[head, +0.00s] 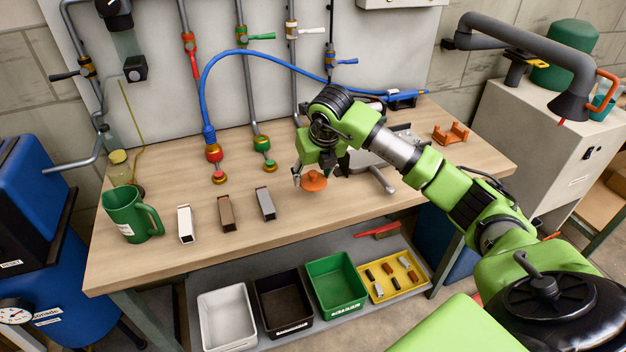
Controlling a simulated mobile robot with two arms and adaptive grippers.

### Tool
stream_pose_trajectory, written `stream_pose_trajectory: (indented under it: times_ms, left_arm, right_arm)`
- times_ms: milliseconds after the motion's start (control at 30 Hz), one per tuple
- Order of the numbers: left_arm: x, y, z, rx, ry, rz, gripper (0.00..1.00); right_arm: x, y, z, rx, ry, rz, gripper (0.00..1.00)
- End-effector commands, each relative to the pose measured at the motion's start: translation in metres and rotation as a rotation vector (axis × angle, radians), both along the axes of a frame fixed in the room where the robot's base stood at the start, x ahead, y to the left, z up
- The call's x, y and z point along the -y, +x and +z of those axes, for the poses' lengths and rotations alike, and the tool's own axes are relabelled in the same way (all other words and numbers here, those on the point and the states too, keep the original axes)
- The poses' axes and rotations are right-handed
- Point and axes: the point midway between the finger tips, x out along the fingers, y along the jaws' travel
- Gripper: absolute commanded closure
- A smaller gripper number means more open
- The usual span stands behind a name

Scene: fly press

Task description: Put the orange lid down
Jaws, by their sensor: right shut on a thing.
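The orange lid (314,181) is a small round disc with a raised knob. My right gripper (312,172) is shut on the lid and holds it over the wooden bench (300,215), right of the grey block. I cannot tell whether the lid touches the bench top. My left gripper is not in view.
White (185,224), brown (227,213) and grey (265,204) blocks stand left of the lid, with a green jug (131,214) farther left. A grey metal device (372,172) is close behind my right gripper. An orange bracket (451,133) lies at the right. The bench front is clear.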

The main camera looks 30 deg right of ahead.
Motion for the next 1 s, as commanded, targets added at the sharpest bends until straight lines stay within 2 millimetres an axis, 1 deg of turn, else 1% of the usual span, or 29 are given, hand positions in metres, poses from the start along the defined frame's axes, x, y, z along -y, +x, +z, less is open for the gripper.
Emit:
stream_pose_trajectory:
  times_ms: [233, 300, 433, 500, 700, 800, 833, 867, 900, 1000]
  left_arm:
    - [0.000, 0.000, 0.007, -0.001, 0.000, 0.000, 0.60]
    - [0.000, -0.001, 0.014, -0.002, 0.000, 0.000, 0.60]
    - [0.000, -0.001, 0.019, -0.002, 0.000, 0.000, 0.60]
    - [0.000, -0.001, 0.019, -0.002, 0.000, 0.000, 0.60]
    - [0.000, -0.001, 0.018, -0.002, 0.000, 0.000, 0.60]
    - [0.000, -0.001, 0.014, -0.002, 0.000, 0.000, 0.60]
    - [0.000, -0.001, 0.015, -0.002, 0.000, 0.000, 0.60]
    - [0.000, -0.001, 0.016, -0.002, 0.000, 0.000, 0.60]
    - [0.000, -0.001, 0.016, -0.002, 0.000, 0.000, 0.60]
    - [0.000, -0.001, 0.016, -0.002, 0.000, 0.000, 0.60]
  right_arm:
    - [0.007, 0.011, -0.018, -0.003, 0.001, 0.000, 0.66]
    - [0.007, 0.009, -0.028, -0.005, 0.000, 0.002, 0.66]
    - [0.007, 0.010, -0.042, -0.002, 0.000, 0.001, 0.66]
    - [0.007, 0.010, -0.045, 0.000, 0.000, 0.001, 0.66]
    - [0.007, 0.011, -0.046, 0.001, 0.000, 0.001, 0.66]
    - [0.007, 0.011, -0.049, 0.001, -0.001, 0.001, 0.66]
    - [0.007, 0.011, -0.048, 0.001, 0.000, 0.001, 0.46]
    - [0.007, 0.011, -0.048, 0.001, 0.000, 0.001, 0.38]
    - [0.007, 0.011, -0.048, 0.001, 0.000, 0.001, 0.34]
    - [0.007, 0.011, -0.048, 0.001, 0.000, 0.001, 0.34]
